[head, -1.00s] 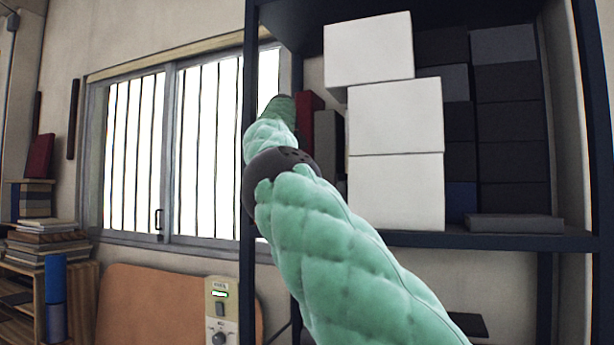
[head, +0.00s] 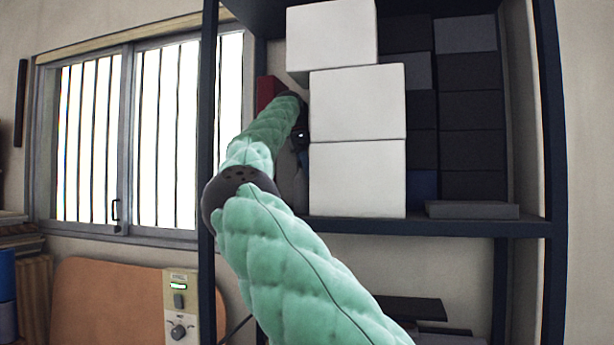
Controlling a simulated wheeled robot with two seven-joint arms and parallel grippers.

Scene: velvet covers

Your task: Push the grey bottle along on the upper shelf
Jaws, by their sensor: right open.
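My right arm, in a quilted green cover, reaches up from the lower right to the left end of the upper shelf (head: 470,228). My right gripper (head: 301,138) is a small dark shape beside the left faces of the white boxes. It is open, but its fingers are small and partly hidden by my forearm. I cannot make out a grey bottle; my arm and the white boxes cover part of the shelf. My left gripper is not in view.
A stack of white boxes (head: 357,178) stands right of my gripper. Dark boxes (head: 470,110) fill the shelf's right part, with a flat grey box (head: 472,210) in front. A red item (head: 268,92) is behind my forearm. A dark post (head: 208,100) stands left.

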